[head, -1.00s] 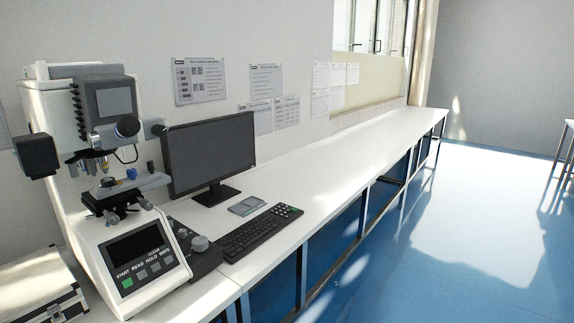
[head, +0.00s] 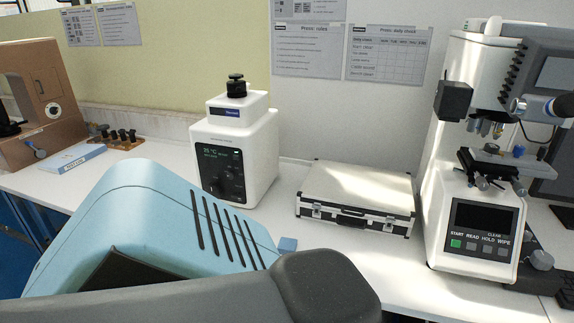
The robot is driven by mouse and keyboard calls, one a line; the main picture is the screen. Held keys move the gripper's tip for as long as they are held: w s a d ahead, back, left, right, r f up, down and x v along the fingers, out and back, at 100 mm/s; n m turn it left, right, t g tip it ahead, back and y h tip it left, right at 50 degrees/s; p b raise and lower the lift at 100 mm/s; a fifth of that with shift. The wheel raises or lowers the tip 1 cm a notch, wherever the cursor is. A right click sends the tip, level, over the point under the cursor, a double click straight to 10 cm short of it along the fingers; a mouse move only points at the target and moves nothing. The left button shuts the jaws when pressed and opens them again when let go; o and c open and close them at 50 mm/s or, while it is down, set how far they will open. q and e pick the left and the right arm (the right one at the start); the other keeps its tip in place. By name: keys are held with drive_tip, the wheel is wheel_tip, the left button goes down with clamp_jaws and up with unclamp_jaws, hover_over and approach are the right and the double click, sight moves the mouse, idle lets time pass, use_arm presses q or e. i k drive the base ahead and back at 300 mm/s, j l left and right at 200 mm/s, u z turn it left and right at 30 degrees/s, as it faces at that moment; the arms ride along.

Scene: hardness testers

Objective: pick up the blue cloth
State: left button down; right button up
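I cannot make out a blue cloth for certain. A small flat blue patch (head: 288,244) shows on the white bench, just past the right edge of the large light-blue housing; most of it is hidden, and I cannot tell whether it is cloth. Neither of my grippers is in view.
The slotted light-blue housing (head: 150,225) and a dark grey rounded part (head: 325,290) block the near bench (head: 400,285). Behind stand a white device (head: 240,150), a silver case (head: 357,196) and a hardness tester (head: 478,225). A blue-covered book (head: 78,158) lies at left.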

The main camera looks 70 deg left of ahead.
sight(287, 246)
drive_tip(key=u, duration=2.15)
drive_tip(key=z, duration=1)
drive_tip(key=k+j, duration=0.2)
drive_tip(key=k, duration=0.3)
